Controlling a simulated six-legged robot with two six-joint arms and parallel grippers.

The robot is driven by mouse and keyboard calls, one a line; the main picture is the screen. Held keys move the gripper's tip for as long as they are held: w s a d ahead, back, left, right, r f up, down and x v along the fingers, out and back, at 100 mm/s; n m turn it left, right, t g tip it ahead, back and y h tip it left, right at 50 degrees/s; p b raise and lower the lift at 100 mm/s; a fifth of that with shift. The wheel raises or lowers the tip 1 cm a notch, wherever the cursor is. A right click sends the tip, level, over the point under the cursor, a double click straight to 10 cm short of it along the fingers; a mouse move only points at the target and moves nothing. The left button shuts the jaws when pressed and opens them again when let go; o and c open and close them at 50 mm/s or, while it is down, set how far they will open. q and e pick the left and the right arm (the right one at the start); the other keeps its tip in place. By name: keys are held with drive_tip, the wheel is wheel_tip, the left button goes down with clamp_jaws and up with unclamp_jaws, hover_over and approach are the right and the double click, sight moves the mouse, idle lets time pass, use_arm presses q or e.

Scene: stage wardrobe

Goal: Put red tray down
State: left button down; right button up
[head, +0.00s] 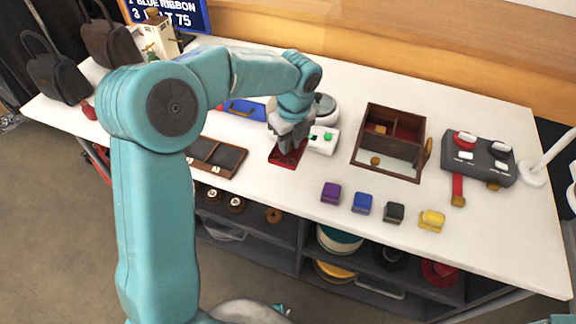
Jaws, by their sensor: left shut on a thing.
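The red tray (277,154) is a small, flat, dark red piece at the middle of the white table, in the head view. My left gripper (288,146) points down over it and is shut on it. The gripper covers much of the tray's far part. I cannot tell whether the tray touches the tabletop or is held just above it. My right gripper is not in view.
A white box with a green button (323,140) stands close right of the tray. A dark compartment tray (216,155) lies left, a blue case (246,108) behind. A wooden box (393,140) stands further right. Several small coloured boxes line the front, including a purple one (331,192).

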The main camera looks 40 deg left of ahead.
sight(291, 148)
use_arm(q)
wheel_tip(291, 148, down, 8)
drive_tip(key=shift+f+b, duration=0.15)
drive_tip(key=shift+b, duration=0.35)
drive_tip(key=shift+s, duration=0.1)
drive_tip(key=shift+f, duration=0.15)
drive_tip(key=c, duration=1)
unclamp_jaws()
drive_tip(key=shift+a, duration=0.1)
drive_tip(key=shift+r, duration=0.35)
drive_tip(key=r, duration=0.4)
drive_tip(key=d+r+p, duration=0.1)
drive_tip(key=r, duration=0.6)
drive_tip(key=shift+s+d+r+p, duration=0.2)
drive_tip(key=shift+r+p, duration=0.1)
drive_tip(key=shift+p, duration=0.1)
